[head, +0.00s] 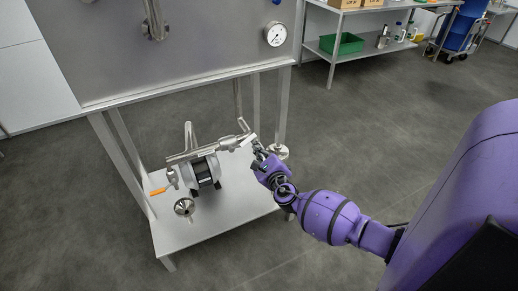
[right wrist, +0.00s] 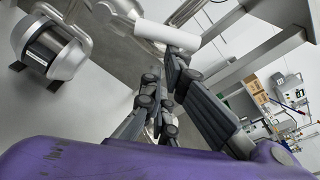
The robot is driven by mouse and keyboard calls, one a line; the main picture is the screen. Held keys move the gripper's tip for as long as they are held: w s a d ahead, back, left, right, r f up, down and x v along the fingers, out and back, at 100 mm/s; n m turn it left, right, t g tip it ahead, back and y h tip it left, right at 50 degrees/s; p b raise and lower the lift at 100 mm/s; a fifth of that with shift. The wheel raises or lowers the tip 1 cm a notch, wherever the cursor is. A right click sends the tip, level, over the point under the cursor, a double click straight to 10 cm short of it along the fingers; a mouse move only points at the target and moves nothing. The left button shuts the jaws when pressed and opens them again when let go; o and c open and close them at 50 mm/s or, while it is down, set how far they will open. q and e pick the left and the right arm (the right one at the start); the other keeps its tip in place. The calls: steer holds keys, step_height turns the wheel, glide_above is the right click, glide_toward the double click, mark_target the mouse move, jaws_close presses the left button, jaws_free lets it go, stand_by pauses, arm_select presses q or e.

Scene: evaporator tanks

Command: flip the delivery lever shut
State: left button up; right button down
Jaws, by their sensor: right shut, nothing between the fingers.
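A valve lever with a pale, nearly white handle (head: 247,140) sits on the pipework to the right of the pump; I take it as the delivery lever. In the right wrist view its pale handle (right wrist: 160,32) runs across the top, just beyond my fingers. My right gripper (head: 258,151) is shut and empty, with its tips close by the handle. I cannot tell whether they touch it. The fingers also show in the right wrist view (right wrist: 166,82). A second lever with an orange handle (head: 159,190) sticks out to the left of the pump. My left gripper is not in view.
The pump (head: 205,170) and a steel funnel-like fitting (head: 184,207) stand on the low shelf (head: 218,222) under the steel tank (head: 170,50). Frame legs (head: 281,105) rise close behind my right gripper. A table with a green crate (head: 341,44) stands farther back; the floor between is clear.

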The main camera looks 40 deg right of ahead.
mark_target(252, 138)
steer(key=r+n+p, duration=0.1)
steer(key=p, duration=0.1)
steer(key=r+n+p, duration=0.2)
steer(key=a+r+n+h+p, duration=0.1)
steer(key=r+n+p, duration=0.1)
steer(key=shift+w+p, duration=0.3)
steer(key=shift+p, duration=0.05)
steer(key=shift+w+a+r+n+t+p, duration=0.1)
steer(key=shift+a+r+n+t+p, duration=0.35)
steer(key=shift+n+p, duration=0.8)
steer(key=shift+a+r+n+p, duration=0.55)
steer(key=shift+a+n+p, duration=0.15)
steer(key=shift+n, duration=0.25)
arm_select(q)
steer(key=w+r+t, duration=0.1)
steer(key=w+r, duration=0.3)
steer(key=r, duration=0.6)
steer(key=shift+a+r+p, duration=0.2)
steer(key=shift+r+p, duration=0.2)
steer(key=shift+p, duration=0.05)
arm_select(e)
steer(key=shift+w+a+r, duration=0.15)
steer(key=shift+a+r, duration=0.05)
steer(key=shift+a, duration=0.15)
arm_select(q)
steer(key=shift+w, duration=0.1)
